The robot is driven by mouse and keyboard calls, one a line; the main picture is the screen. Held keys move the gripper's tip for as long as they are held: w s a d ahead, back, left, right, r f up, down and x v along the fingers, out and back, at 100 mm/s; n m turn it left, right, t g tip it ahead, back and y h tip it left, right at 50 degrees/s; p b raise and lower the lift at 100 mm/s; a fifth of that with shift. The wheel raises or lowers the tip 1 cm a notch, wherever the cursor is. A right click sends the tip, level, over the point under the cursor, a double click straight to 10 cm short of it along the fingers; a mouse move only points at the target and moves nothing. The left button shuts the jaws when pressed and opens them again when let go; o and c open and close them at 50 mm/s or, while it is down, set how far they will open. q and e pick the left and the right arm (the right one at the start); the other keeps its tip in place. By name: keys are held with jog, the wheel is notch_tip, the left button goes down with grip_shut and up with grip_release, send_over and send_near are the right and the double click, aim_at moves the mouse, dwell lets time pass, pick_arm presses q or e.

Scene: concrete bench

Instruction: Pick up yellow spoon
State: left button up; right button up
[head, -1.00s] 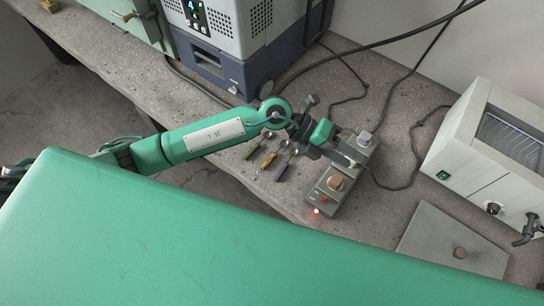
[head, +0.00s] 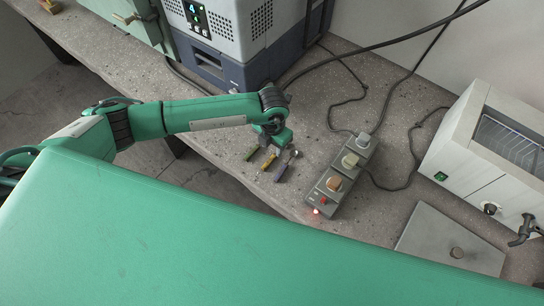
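The yellow spoon (head: 268,163) lies on the concrete bench, its yellow handle pointing toward the front edge. It is the middle one of three spoons, with a green-handled spoon (head: 250,153) on its left and a dark purple-handled spoon (head: 281,173) on its right. My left gripper (head: 270,145) is over the far ends of the spoons, pointing down, and hides the yellow spoon's bowl. Its fingers are too small and dark to tell whether they are open or touching anything. My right gripper is not in view.
A grey block device (head: 323,199) with several parts on top and a red light stands right of the spoons. A grey-blue machine (head: 235,70) stands behind. A white bath (head: 470,180) and grey lid (head: 430,245) are at the right. Black cables cross the bench.

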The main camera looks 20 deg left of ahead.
aim_at(271, 158)
pick_arm(q)
jog(key=shift+f, duration=0.7)
notch_tip(271, 158, down, 4)
jog(key=shift+p, duration=0.9)
jog(key=shift+a+f, duration=0.1)
jog(key=shift+f, duration=0.5)
grip_shut()
